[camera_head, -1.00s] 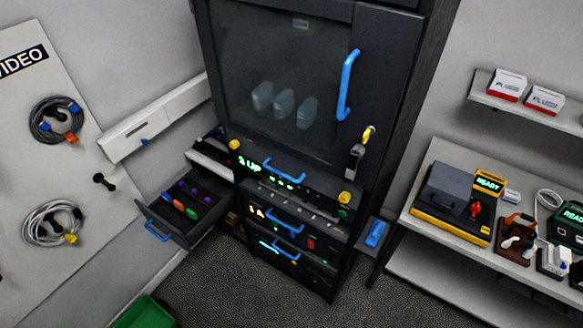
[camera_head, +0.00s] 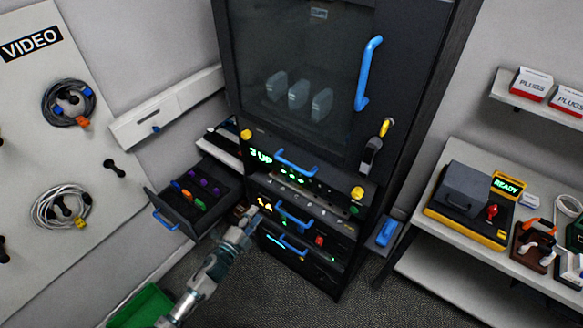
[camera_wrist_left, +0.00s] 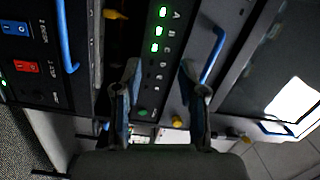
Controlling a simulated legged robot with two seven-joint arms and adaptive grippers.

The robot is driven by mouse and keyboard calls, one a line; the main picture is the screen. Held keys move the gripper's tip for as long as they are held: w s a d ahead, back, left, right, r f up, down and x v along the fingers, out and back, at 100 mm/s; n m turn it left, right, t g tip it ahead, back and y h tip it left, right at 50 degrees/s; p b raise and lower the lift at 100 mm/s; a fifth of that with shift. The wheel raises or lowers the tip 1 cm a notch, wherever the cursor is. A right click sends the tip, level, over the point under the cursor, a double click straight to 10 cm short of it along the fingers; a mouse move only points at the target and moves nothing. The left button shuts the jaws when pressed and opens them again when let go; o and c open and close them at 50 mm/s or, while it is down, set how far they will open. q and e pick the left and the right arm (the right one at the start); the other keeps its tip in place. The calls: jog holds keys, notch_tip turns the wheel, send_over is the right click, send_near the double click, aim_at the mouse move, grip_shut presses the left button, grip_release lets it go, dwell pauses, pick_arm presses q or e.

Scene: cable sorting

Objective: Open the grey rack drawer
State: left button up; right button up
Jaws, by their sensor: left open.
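The tall dark rack (camera_head: 340,262) stands in the middle of the head view. Its lower fronts carry a top blue handle (camera_head: 297,164), a middle blue handle (camera_head: 294,217) and a low blue handle (camera_head: 288,246); these fronts look shut. My left gripper (camera_head: 248,218) is open and empty in front of the rack, just left of the middle handle. In the left wrist view my left gripper (camera_wrist_left: 163,90) has its fingers apart over a lettered, green-lit panel (camera_wrist_left: 158,45). One blue handle (camera_wrist_left: 213,55) lies beside the right finger, another (camera_wrist_left: 66,40) further left. My right gripper is out of view.
A dark grey drawer (camera_head: 165,208) with coloured plugs stands open left of the rack, close to my left arm. A green bin (camera_head: 143,308) sits on the floor at lower left. A bench (camera_head: 440,240) with devices is at right. Floor before the rack is clear.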

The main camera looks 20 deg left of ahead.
aim_at(292, 166)
pick_arm(q)
jog(key=d+r+m+t+h, duration=0.1)
jog(key=d+r+m+h, duration=0.25)
jog(key=r, duration=0.65)
jog(key=shift+y, duration=0.35)
jog(key=p+x, duration=0.2)
jog(key=x, duration=1.4)
jog(key=shift+w+d+r+p, duration=0.1)
jog(key=shift+d+r+p, duration=0.05)
jog(key=shift+p, duration=0.2)
grip_shut()
